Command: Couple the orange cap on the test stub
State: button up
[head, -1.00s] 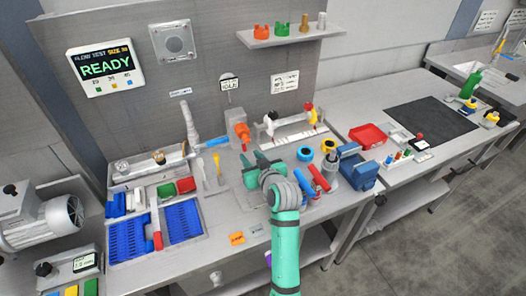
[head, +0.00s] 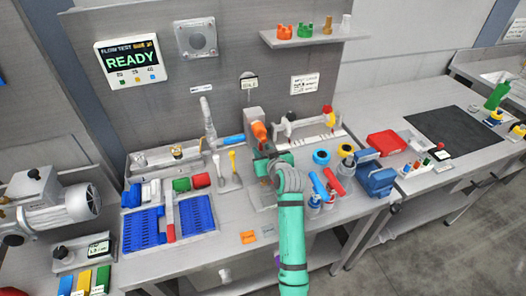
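An orange fitting (head: 259,131) sits at the front of a grey upright block (head: 253,116) at the back of the bench. I cannot tell whether this fitting is a cap on the stub or part of the stand. A separate orange cap-like piece (head: 285,32) stands on the wall shelf. My gripper (head: 272,165), with green fingers, is low over the bench just in front of the orange fitting. My wrist and arm hide much of it. Its finger gap and anything held are not clear.
A wall display (head: 130,61) reads READY. Blue racks (head: 143,232) lie at left. Blue and yellow rings (head: 321,157) and a blue vise (head: 375,178) stand close on my gripper's right. A red tray (head: 387,142) lies beyond. A faucet-like pipe (head: 208,120) rises at left.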

grip_shut()
jog(key=shift+r+g, duration=0.4)
jog(key=shift+g, duration=0.2)
jog(key=shift+s+d+r+g+h, duration=0.1)
jog(key=shift+s+r+g+h, duration=0.2)
jog(key=shift+g, duration=0.5)
jog(key=shift+s+d+r+g+h, duration=0.1)
jog(key=shift+r+g+h, duration=0.3)
jog(key=shift+g, duration=0.4)
grip_release()
jog(key=shift+a, duration=0.1)
jog(key=shift+s, duration=0.1)
